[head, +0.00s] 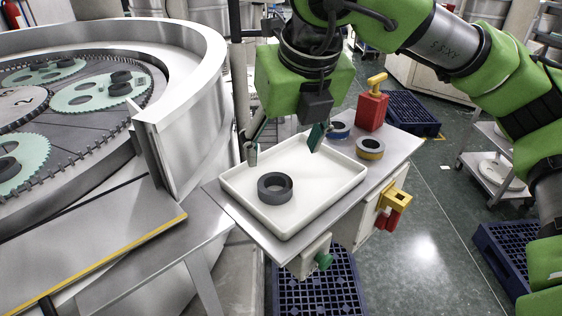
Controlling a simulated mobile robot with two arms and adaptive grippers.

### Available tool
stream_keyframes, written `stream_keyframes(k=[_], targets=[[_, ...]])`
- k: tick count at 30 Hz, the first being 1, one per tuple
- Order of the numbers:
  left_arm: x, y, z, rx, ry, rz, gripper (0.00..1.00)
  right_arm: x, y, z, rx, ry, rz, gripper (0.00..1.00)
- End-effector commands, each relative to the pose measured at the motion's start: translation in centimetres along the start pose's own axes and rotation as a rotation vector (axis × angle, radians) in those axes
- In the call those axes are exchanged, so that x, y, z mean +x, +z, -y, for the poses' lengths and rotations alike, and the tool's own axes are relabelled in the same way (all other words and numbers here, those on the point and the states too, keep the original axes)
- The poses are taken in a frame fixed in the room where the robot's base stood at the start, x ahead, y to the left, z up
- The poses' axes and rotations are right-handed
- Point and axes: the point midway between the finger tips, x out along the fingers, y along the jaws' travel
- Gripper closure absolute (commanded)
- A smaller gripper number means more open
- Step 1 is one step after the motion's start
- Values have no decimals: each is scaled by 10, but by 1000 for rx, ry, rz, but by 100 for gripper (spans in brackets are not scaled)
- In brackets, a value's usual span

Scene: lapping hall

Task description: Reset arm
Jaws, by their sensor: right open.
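My right gripper (285,145) hangs from the green arm that comes in from the right. Its two fingers are spread wide and hold nothing. It is above the far part of a white tray (338,192) on a small metal side table. A dark grey ring (275,198) lies flat in the tray, nearer the camera than the fingers and apart from them. My left gripper is not in view.
A blue-marked ring (338,131), a yellow-marked ring (370,153) and a red block with a yellow handle (373,109) stand beside the tray. The lapping machine's steel rim (190,125) rises close at left. Blue pallets (408,113) lie on the floor.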

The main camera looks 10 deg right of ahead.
Motion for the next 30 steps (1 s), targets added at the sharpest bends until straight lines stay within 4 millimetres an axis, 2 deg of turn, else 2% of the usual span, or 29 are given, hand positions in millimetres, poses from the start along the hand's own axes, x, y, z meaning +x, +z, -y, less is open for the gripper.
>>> stream_keyframes(k=[13, 21, 30], targets=[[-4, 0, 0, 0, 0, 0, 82, -10, 2, 0, -1, 0, 0, 36], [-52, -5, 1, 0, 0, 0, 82, -53, 20, 0, -1, 0, 0, 36], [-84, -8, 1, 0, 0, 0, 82, -83, 33, 0, 0, 0, 0, 36]])
